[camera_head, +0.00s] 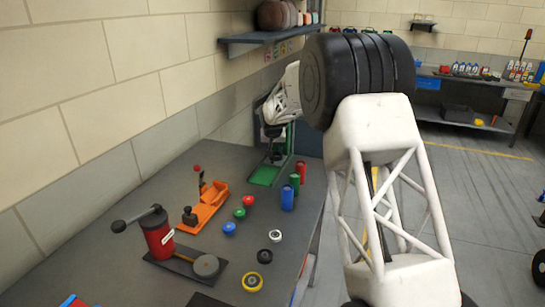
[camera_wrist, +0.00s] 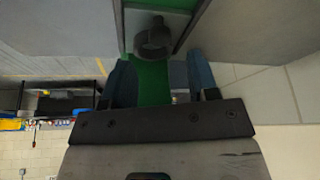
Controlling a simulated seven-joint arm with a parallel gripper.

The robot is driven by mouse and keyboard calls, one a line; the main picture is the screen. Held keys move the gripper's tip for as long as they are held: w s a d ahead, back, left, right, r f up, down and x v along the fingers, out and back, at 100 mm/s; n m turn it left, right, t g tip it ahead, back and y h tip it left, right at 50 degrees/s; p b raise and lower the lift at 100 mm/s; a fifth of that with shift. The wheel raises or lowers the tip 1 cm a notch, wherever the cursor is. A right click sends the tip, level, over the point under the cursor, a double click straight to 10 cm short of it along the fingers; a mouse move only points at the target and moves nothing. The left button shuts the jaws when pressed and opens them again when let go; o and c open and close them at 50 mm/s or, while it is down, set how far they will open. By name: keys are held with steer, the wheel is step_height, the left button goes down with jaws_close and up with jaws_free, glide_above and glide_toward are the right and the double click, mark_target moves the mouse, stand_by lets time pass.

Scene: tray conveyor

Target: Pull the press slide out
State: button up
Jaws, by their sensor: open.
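The green press (camera_head: 264,176) stands at the far end of the grey bench, against the wall, with a flat green base in front. My gripper is at the press, and its fingers are too small to make out in the head view. In the wrist view my gripper (camera_wrist: 160,80) is open, its two blue-grey fingers apart with nothing held between them. A grey ring (camera_wrist: 153,40) on a green strip, apparently the slide's pull, lies just beyond the fingertips, between two grey walls. I cannot tell how far the slide is out.
Blue, green and red cylinders (camera_head: 287,198) stand right of the press. Several coloured round pieces (camera_head: 248,201) lie nearer. An orange fixture (camera_head: 207,205) and a red crank device (camera_head: 158,236) stand on the left. A shelf (camera_head: 265,37) hangs above.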

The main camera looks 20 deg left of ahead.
mark_target(275, 157)
steer(key=shift+x, duration=2.7)
steer(key=shift+c, duration=0.5)
jaws_close()
